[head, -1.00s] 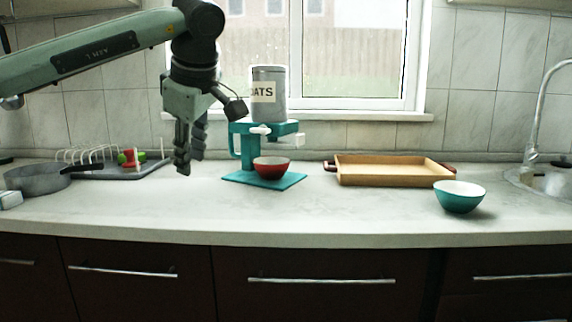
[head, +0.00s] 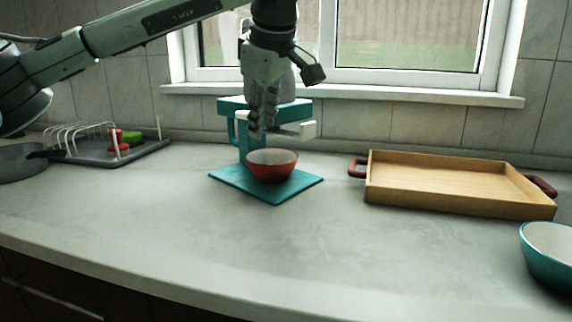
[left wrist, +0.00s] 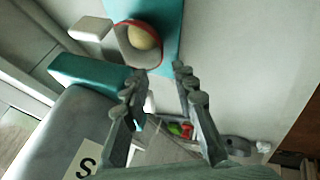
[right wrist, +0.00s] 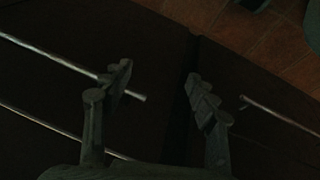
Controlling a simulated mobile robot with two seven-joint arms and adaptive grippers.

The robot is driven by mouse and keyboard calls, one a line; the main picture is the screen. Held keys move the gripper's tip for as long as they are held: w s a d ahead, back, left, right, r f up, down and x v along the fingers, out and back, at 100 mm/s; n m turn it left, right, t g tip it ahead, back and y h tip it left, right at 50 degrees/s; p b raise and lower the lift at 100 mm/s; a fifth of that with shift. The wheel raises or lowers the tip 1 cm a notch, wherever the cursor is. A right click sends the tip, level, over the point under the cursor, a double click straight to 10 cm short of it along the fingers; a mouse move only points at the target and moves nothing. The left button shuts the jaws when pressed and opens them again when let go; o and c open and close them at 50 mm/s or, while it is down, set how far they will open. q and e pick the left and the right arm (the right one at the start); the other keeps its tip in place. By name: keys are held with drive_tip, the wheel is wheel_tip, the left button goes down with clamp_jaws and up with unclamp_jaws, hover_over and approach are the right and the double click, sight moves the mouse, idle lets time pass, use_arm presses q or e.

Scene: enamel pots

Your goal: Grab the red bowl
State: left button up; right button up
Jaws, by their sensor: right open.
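The red bowl (head: 272,168), pale inside, stands upright on the teal base plate (head: 225,178) of a dispenser. It also shows in the left wrist view (left wrist: 122,40), beyond the fingertips. My left gripper (head: 262,128) hangs just above and behind the bowl in the head view, apart from it. In the left wrist view my left gripper (left wrist: 157,74) has its fingers spread, with nothing held between them. My right gripper (right wrist: 158,75) is open and empty in front of dark cabinet fronts; it is outside the head view.
The teal dispenser stand (head: 226,105) rises right behind the bowl, with a grey canister (left wrist: 75,125) on top. A wooden tray (head: 440,192) and a teal bowl (head: 548,268) are to the right. A dish rack (head: 85,138) is at left. The front counter is clear.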

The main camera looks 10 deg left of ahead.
use_arm(q)
approach(257, 164)
drive_tip(key=f, duration=0.2)
drive_tip(key=x, duration=0.4)
drive_tip(key=w+x, duration=0.1)
drive_tip(key=x, duration=0.2)
drive_tip(key=shift+a+r, duration=0.2)
drive_tip(key=shift+r, duration=0.05)
clamp_jaws()
drive_tip(key=shift+r, duration=0.1)
